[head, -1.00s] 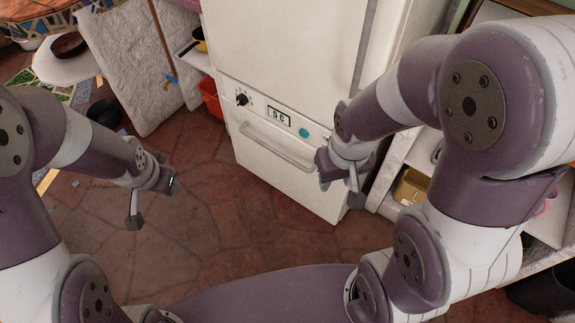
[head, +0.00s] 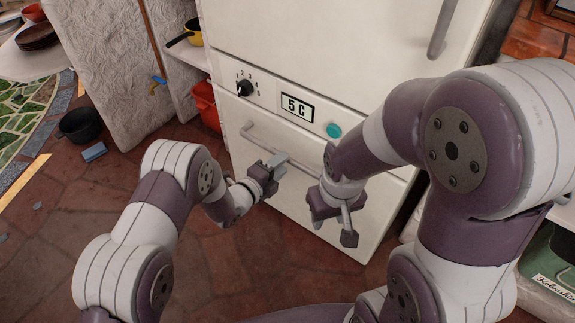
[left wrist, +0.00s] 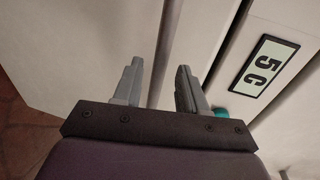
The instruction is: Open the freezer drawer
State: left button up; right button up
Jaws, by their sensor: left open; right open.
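The white freezer drawer (head: 300,195) is the lower front of the fridge, below the panel with the 5 C display (head: 297,107). It looks shut. Its long bar handle (head: 265,143) runs across its upper part. My left gripper (head: 277,163) is open at the handle in the head view. In the left wrist view the bar handle (left wrist: 167,50) runs between the two open fingers (left wrist: 158,88). Whether the fingers touch it I cannot tell. My right gripper (head: 343,222) is open and empty in front of the drawer's right part.
A dial (head: 244,88) and a teal button (head: 333,130) sit on the panel above the drawer. A red bucket (head: 206,105) stands left of the fridge. A dark pot (head: 80,125) and a blue block (head: 93,151) lie on the floor at left.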

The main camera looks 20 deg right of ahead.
pick_arm(q)
jog(key=b+x, duration=0.1)
jog(key=x, duration=0.2)
jog(key=shift+f, duration=0.15)
jog(key=shift+w+d, duration=0.35)
grip_shut()
